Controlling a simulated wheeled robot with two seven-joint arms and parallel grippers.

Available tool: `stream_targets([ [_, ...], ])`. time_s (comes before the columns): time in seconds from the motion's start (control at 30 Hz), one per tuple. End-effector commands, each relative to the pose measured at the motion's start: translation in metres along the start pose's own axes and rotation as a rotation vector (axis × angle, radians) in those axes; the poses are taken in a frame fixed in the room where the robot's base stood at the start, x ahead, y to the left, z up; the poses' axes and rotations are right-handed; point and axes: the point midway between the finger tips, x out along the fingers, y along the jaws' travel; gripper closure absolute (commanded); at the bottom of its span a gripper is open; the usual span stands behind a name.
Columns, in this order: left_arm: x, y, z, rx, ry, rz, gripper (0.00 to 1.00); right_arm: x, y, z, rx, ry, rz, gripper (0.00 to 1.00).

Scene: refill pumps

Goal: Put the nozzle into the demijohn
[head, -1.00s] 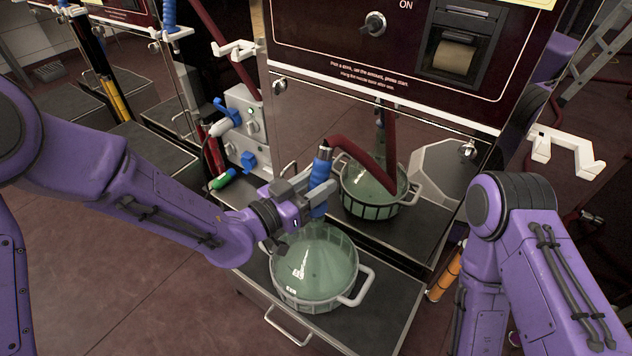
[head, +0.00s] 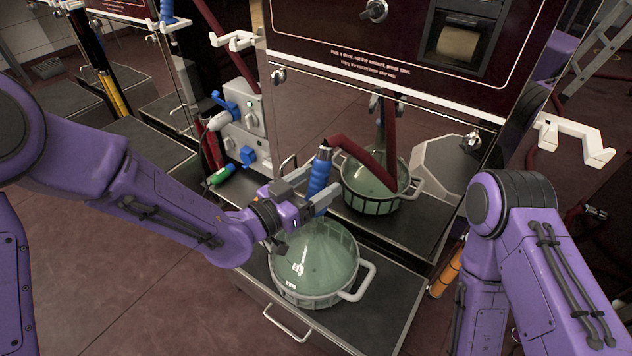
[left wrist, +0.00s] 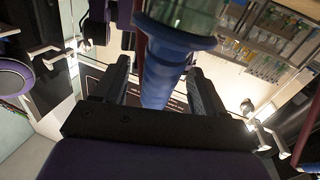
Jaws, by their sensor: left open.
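The demijohn (head: 312,262) is a pale green glass vessel in a handled carrier on the platform in front of the machine. The blue nozzle (head: 319,178) stands nearly upright over its neck, with a dark red hose (head: 365,158) at its top. Its lower end meets the neck area; how deep it sits is hidden. My left gripper (head: 312,196) is open, with its fingers on either side of the nozzle. In the left wrist view the blue nozzle (left wrist: 163,80) shows between the spread fingers, with gaps beside it. My right gripper is out of view.
The shiny machine panel behind mirrors the demijohn and hose. A white hook bracket (head: 572,140) sticks out at the right. A valve box (head: 240,122) with blue levers is at the left. My right arm stands at the right. The left floor is clear.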

Motion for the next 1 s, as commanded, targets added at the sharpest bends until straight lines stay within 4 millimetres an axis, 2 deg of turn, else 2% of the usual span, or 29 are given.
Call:
stream_targets([
  [0.13,-0.021,-0.001,-0.001,-0.002,0.000,-0.002,0.29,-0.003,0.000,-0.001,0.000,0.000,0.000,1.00],
  [0.4,-0.084,0.000,-0.002,-0.004,0.002,-0.003,0.29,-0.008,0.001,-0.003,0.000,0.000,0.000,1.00],
  [0.5,-0.097,-0.001,-0.001,-0.001,0.002,-0.002,0.29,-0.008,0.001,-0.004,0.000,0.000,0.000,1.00],
  [0.6,-0.103,0.000,-0.001,0.000,0.002,-0.001,0.29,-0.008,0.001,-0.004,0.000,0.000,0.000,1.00],
  [0.83,-0.104,0.000,0.001,-0.030,-0.004,-0.001,0.29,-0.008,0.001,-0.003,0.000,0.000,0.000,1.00],
  [0.87,-0.104,-0.005,0.003,-0.062,-0.015,-0.026,0.29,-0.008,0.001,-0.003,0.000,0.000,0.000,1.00],
  [0.93,-0.107,-0.027,0.012,-0.159,-0.050,-0.140,0.29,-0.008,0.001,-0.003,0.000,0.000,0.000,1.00],
  [0.97,-0.111,-0.040,0.020,-0.211,-0.075,-0.212,0.29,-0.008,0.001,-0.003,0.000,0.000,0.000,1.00],
  [1.0,-0.121,-0.059,0.043,-0.299,-0.129,-0.327,0.29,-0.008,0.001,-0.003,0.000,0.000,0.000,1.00],
])
